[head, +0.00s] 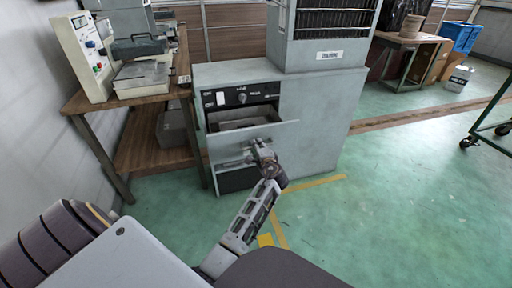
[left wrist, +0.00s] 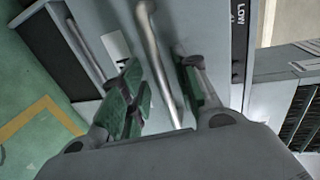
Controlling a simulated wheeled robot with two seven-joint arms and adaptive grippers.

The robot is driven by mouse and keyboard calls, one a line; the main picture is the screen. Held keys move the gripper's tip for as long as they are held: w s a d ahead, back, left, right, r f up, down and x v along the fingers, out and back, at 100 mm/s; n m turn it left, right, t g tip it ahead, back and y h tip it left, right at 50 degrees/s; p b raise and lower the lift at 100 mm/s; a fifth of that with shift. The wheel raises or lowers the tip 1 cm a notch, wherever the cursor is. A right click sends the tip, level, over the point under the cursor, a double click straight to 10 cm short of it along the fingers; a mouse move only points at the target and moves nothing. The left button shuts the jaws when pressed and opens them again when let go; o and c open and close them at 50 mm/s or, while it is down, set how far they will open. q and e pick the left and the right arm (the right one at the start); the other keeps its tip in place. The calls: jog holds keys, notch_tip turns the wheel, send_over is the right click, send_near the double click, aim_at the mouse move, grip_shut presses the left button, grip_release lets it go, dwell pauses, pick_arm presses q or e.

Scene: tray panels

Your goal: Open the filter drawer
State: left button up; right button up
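The filter drawer (head: 285,131) is in the front of a grey cabinet. It stands pulled out partway, with its inside showing above the front panel. Its pale bar handle (head: 232,163) is on the front, partly hidden by my left gripper (head: 258,150). In the left wrist view, the curved bar handle (left wrist: 153,45) runs between the two green-padded fingers of my left gripper (left wrist: 160,75). The fingers are spread, with a visible gap between the bar and the right-hand finger. Contact on the other side is unclear. My right gripper is not in view.
The grey cabinet (head: 325,115) bears a control panel with a knob above the drawer and a vented unit (head: 322,45) on top. A wooden bench (head: 120,100) with instruments stands close on the left. The green floor to the right is mostly clear.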

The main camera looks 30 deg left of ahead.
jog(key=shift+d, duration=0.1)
pick_arm(q)
grip_shut()
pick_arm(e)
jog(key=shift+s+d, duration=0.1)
pick_arm(q)
jog(key=shift+d, duration=0.1)
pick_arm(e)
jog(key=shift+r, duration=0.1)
pick_arm(q)
jog(key=v, duration=0.2)
jog(key=f+p+v, duration=0.1)
jog(key=v, duration=0.1)
jog(key=shift+s+d, duration=0.25)
jog(key=shift+s, duration=0.05)
jog(key=shift+c, duration=1.3)
grip_release()
jog(key=shift+o, duration=1.3)
jog(key=shift+r, duration=0.1)
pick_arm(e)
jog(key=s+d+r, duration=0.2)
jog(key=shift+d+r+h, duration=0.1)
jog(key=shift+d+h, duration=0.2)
